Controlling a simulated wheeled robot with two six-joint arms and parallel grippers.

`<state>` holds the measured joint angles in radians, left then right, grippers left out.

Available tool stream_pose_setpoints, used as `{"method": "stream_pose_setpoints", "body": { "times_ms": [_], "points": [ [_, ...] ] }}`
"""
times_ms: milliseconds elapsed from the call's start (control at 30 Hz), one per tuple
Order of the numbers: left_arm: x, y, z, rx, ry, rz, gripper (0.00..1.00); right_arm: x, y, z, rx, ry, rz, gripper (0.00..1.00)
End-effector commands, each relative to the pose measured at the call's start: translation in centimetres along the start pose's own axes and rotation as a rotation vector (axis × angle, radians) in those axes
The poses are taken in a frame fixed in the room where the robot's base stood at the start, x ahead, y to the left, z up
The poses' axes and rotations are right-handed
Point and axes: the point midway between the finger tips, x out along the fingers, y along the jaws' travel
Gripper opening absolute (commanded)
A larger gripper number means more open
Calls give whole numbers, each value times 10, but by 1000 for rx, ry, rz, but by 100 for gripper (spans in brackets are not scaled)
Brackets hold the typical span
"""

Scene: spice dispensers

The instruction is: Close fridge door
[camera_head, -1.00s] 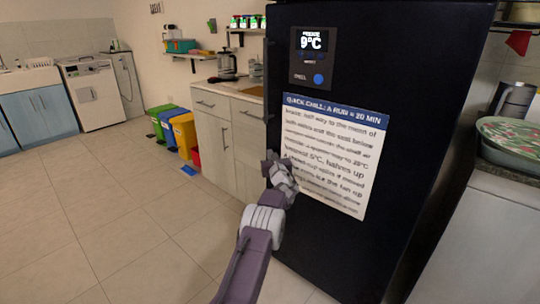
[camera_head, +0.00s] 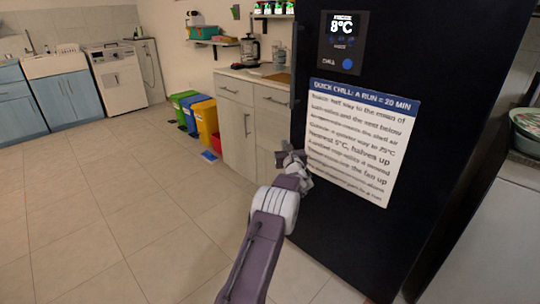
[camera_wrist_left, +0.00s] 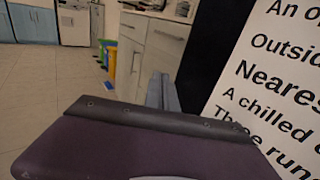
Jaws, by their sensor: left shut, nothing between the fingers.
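The black fridge door (camera_head: 335,225) stands large at the right of the head view. It looks closed or nearly so; I cannot tell if a gap remains at its edge. It bears a display (camera_head: 342,42) and a white sheet titled "QUICK CHILL" (camera_head: 365,140). My left gripper (camera_head: 288,154) is at the door's left edge, beside the sheet's left side, shut and empty. Whether it touches the door is unclear. In the left wrist view the shut fingers (camera_wrist_left: 163,92) point forward past the sheet (camera_wrist_left: 275,75). My right gripper is out of view.
Cabinets with a counter (camera_head: 238,130) stand left of the fridge. Yellow, blue and green bins (camera_head: 203,122) stand beside them. A white appliance (camera_head: 112,75) and blue cabinets (camera_head: 65,100) are at the back left. The tiled floor (camera_head: 110,215) is clear.

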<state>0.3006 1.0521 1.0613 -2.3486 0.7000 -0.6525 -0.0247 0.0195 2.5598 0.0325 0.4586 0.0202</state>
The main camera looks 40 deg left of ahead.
Motion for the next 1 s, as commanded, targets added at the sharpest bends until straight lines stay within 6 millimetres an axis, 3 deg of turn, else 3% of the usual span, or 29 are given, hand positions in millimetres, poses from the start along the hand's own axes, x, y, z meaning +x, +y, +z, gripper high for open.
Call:
{"method": "stream_pose_setpoints", "body": {
  "times_ms": [333, 500, 867, 967, 1000],
  "points": [
    [-36, 48, 1, 1, 1, 3, 0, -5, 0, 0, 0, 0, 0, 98],
    [-45, 59, 0, 0, 0, 1, 0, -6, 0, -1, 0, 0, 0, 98],
    [-47, 62, 0, -1, 0, 1, 0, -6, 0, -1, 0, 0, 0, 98],
    [-50, 51, 3, -3, -5, -15, 0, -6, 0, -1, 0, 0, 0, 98],
    [-52, 44, 12, -8, -18, -27, 0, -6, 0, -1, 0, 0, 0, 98]
  ]
}}
